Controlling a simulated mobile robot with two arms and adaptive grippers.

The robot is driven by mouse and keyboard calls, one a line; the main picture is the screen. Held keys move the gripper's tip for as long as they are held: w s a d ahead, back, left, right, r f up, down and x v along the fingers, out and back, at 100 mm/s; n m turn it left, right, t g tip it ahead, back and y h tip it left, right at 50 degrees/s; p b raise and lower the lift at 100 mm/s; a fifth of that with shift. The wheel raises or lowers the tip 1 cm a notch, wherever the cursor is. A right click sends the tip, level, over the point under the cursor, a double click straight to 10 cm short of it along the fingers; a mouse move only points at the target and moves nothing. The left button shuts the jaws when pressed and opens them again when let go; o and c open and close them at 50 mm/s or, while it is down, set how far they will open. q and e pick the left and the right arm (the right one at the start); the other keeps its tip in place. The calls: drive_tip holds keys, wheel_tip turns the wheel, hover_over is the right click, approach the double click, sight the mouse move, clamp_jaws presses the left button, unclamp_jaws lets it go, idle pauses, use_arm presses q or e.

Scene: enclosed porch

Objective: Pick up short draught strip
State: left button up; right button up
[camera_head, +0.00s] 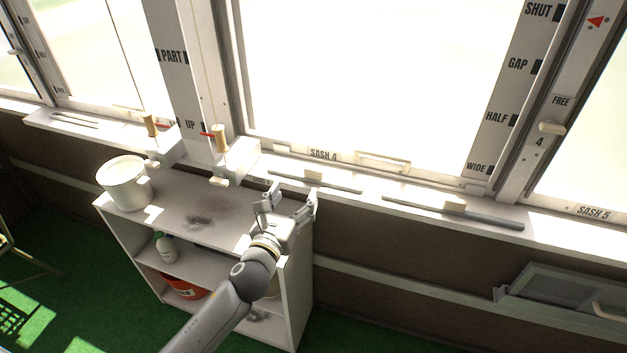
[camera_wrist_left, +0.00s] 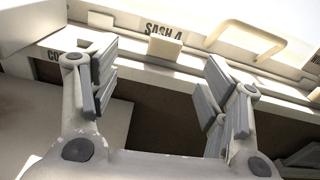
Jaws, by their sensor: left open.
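A thin grey strip (camera_head: 340,187) with a cream block on its middle lies on the window sill under the SASH 4 label; it looks the shorter of the two grey strips at this window. In the left wrist view its cream block (camera_wrist_left: 165,48) shows ahead, between the fingers. My left gripper (camera_head: 290,198) is open and empty, just in front of the sill edge and near the strip's left part. In the left wrist view the gripper (camera_wrist_left: 158,82) has its fingers wide apart, with nothing between the pads. My right gripper is not in view.
A longer grey strip (camera_head: 485,218) with a cream block lies further right on the sill. A white shelf unit (camera_head: 170,212) below carries a white bucket (camera_head: 124,184) at its left. Wooden-handled tools (camera_head: 222,142) stand left. A grey panel (camera_head: 555,290) juts out at lower right.

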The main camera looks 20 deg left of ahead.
sight(313, 171)
use_arm(q)
drive_tip(key=shift+m, duration=0.5)
drive_tip(key=shift+w+d+f, duration=0.1)
drive_tip(key=shift+w+d, duration=0.1)
drive_tip(key=shift+w, duration=1.65)
drive_tip(key=shift+w+d, duration=0.2)
drive_tip(key=shift+w, duration=1.65)
drive_tip(key=shift+w+d+f, duration=0.1)
drive_tip(key=shift+w+d, duration=0.1)
drive_tip(key=shift+w, duration=1.65)
drive_tip(key=c, duration=1.1)
